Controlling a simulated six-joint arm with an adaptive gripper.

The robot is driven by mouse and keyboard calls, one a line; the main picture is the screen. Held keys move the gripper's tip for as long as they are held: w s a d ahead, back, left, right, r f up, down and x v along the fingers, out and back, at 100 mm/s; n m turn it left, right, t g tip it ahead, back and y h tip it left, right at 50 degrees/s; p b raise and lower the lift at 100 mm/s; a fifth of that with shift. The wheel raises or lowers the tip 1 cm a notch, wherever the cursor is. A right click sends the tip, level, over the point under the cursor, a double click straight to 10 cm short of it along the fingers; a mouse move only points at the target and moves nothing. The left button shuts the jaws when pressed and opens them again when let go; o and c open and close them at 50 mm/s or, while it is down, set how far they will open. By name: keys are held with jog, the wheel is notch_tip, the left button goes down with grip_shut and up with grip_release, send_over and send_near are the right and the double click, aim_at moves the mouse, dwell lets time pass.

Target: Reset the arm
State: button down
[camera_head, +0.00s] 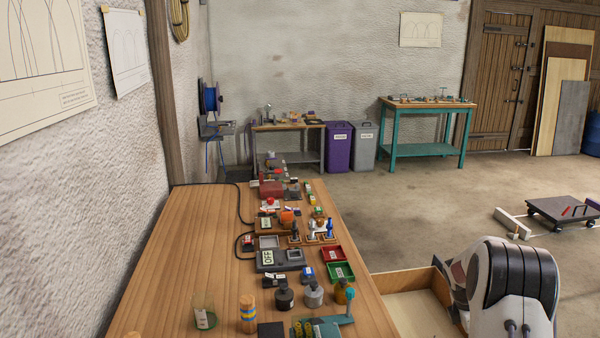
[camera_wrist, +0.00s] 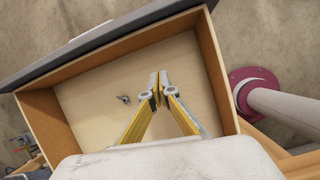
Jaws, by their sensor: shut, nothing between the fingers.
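My gripper (camera_wrist: 160,78) shows in the wrist view with its yellow-sided fingers together at the tips and nothing between them. It points down over an open wooden drawer (camera_wrist: 82,95). I cannot tell how high the tips are above the drawer floor. In the head view a white and black part of my arm (camera_head: 510,285) is at the lower right, beside the drawer (camera_head: 392,274). The gripper itself is not visible there.
A small grey metal piece (camera_wrist: 124,99) lies in the drawer, left of the fingers. The wooden bench (camera_head: 185,255) carries an OFF-marked device (camera_head: 268,259), red and green trays (camera_head: 340,271), several bottles and a glass jar (camera_head: 204,312). A low dark trolley (camera_head: 565,210) stands on the floor.

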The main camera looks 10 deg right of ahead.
jog(key=s+a+m+g+y, duration=0.1)
jog(key=s+a+m+y, duration=0.1)
jog(key=s+a+m, duration=0.45)
jog(key=s+a+r+m+t, duration=0.2)
jog(key=s+a+r+m, duration=0.1)
jog(key=s+a+r, duration=0.4)
jog(key=s+a+r+m+t+y, duration=0.1)
jog(key=s+a+r+m+t, duration=0.1)
jog(key=s+a+r, duration=0.6)
jog(key=s+a+r+m+t+y, duration=0.1)
jog(key=s+a+r+m, duration=0.4)
jog(key=a, duration=1.1)
jog(key=shift+s+a+r+t, duration=0.35)
jog(key=shift+s+r+t, duration=0.45)
jog(key=shift+s+r, duration=1.7)
